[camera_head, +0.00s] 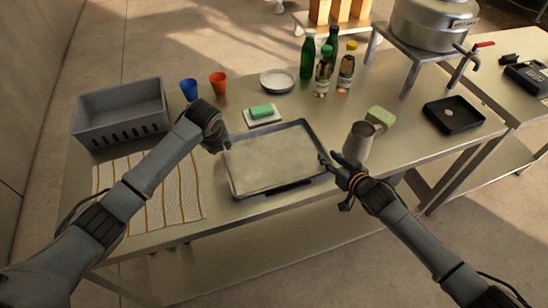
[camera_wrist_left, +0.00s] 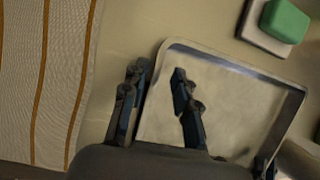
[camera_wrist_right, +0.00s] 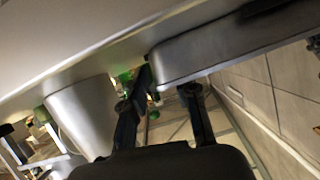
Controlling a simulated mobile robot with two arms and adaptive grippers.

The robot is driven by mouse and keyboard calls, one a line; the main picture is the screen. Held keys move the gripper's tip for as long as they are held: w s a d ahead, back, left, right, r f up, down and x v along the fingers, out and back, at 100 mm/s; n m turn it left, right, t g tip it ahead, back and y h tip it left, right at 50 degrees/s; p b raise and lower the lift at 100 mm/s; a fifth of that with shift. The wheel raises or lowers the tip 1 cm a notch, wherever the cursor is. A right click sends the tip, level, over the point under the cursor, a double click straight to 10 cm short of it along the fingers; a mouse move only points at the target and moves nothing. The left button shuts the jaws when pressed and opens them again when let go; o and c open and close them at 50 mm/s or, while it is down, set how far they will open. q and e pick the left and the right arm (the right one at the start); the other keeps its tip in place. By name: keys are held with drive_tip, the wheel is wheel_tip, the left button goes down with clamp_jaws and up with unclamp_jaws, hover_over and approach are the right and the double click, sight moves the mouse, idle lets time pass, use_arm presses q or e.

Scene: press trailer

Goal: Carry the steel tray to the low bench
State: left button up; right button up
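The steel tray (camera_head: 275,162) lies flat and empty on the steel table, near its front edge. My left gripper (camera_head: 222,143) is at the tray's left rim. In the left wrist view its fingers (camera_wrist_left: 156,82) are apart, with the rim of the tray (camera_wrist_left: 235,112) between them. My right gripper (camera_head: 328,165) is at the tray's right rim. In the right wrist view its fingers (camera_wrist_right: 170,84) are apart beside the tray's corner (camera_wrist_right: 220,46); I cannot tell whether the rim is between them. A low bench (camera_head: 309,24) with wooden blocks stands on the floor beyond the table.
A metal cup (camera_head: 358,142) stands close to my right gripper. A grey crate (camera_head: 120,108) and striped cloth (camera_head: 160,195) are left; bottles (camera_head: 307,58), a pot (camera_head: 430,25) and a black tray (camera_head: 454,115) are right.

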use_arm(q)
drive_tip(key=shift+w+a+f, duration=0.1)
drive_tip(key=shift+w+f, duration=0.1)
drive_tip(key=shift+f, duration=0.4)
use_arm(e)
drive_tip(key=shift+w+a+f, duration=0.2)
drive_tip(key=shift+w+a, duration=0.05)
drive_tip(key=shift+w, duration=0.3)
use_arm(q)
drive_tip(key=shift+c, duration=0.2)
use_arm(e)
drive_tip(key=shift+c, duration=0.2)
use_arm(q)
clamp_jaws()
use_arm(e)
clamp_jaws()
use_arm(q)
drive_tip(key=shift+r, duration=0.1)
